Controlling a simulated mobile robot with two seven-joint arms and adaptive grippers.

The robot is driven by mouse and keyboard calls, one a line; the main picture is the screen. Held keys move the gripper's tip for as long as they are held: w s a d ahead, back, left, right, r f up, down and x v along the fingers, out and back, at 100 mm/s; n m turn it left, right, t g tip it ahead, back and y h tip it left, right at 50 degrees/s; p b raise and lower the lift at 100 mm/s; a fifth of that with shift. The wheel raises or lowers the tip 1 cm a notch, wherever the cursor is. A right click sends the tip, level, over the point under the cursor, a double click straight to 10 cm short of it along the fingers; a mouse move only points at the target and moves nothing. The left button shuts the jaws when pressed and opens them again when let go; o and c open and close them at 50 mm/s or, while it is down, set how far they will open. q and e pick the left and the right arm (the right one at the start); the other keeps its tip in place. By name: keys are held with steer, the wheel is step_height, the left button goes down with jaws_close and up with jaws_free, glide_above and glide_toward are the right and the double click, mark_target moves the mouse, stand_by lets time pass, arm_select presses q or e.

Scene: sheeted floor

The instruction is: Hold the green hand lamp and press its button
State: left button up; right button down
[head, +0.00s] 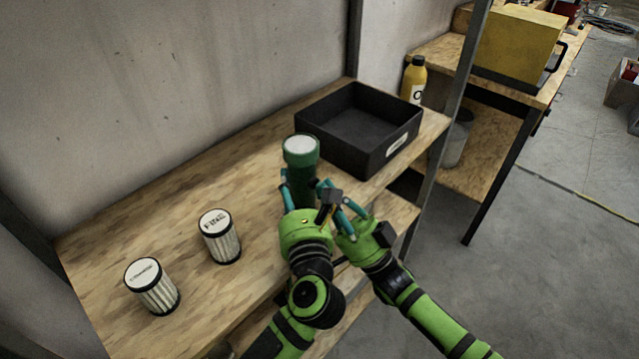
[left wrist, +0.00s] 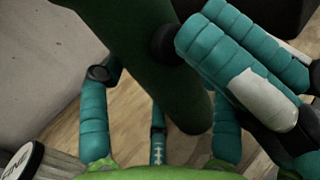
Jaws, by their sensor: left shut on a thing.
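The green hand lamp (head: 301,170) stands upright near the shelf's front edge, its pale round lens facing up. My left gripper (head: 301,182) is shut around its body. In the left wrist view the lamp's dark green body (left wrist: 150,50) runs between my teal fingers. My right gripper (head: 338,193) is close beside the lamp on its right. Its teal fingers lie near together at the upper right of the left wrist view (left wrist: 240,70). A black round part there touches or nearly touches the lamp; whether it is a fingertip or the button, I cannot tell.
A black open bin (head: 350,150) stands behind the lamp to the right. Two white ribbed filter canisters (head: 220,237) (head: 153,287) stand on the wooden shelf (head: 190,190) to the left. A yellow bottle (head: 413,80) stands beyond the bin. A metal post (head: 445,120) rises at the right.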

steer(key=shift+w+r, duration=0.1)
steer(key=shift+w, duration=0.15)
stand_by(0.3)
steer(key=shift+s+d, duration=0.75)
steer(key=shift+d, duration=0.05)
steer(key=shift+s, duration=0.1)
steer(key=shift+s+d, duration=1.7)
steer(key=shift+d, duration=0.05)
steer(key=shift+w+a, duration=1.85)
steer(key=shift+a, duration=0.15)
steer(key=shift+w+a, duration=0.1)
steer(key=shift+w, duration=0.05)
stand_by(0.8)
